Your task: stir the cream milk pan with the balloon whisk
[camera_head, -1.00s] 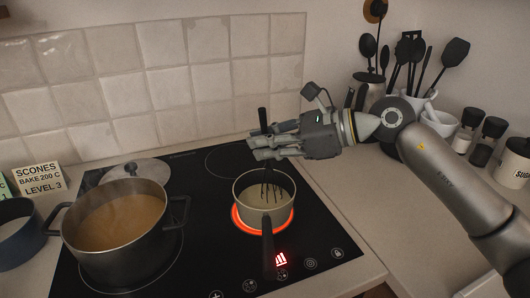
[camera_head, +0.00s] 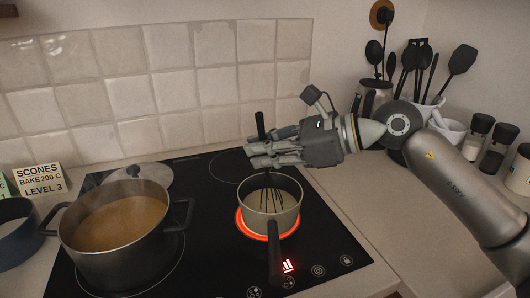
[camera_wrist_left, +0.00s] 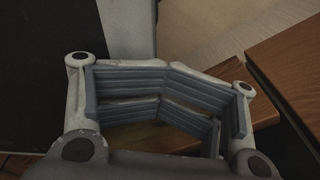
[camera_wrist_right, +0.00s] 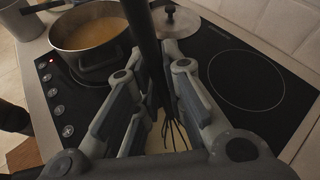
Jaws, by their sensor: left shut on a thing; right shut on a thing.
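The cream milk pan (camera_head: 257,222) sits on the glowing front right ring of the hob, its black handle pointing to the front. It holds pale liquid. The balloon whisk (camera_head: 260,124) stands nearly upright, its dark wires down inside the pan and its handle rising above. My right gripper (camera_head: 260,150) is shut around the whisk handle above the pan. In the right wrist view the whisk (camera_wrist_right: 147,50) runs between the fingers. My left gripper (camera_wrist_left: 166,95) shows only in its wrist view, away from the hob; its fingers meet and no held object can be made out.
A large dark pot (camera_head: 110,262) of brown liquid stands left of the pan. A lid (camera_head: 140,174) lies behind it, and a blue pan (camera_head: 18,250) is at far left. A utensil crock (camera_head: 425,103) and shakers stand at right. The right counter front is clear.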

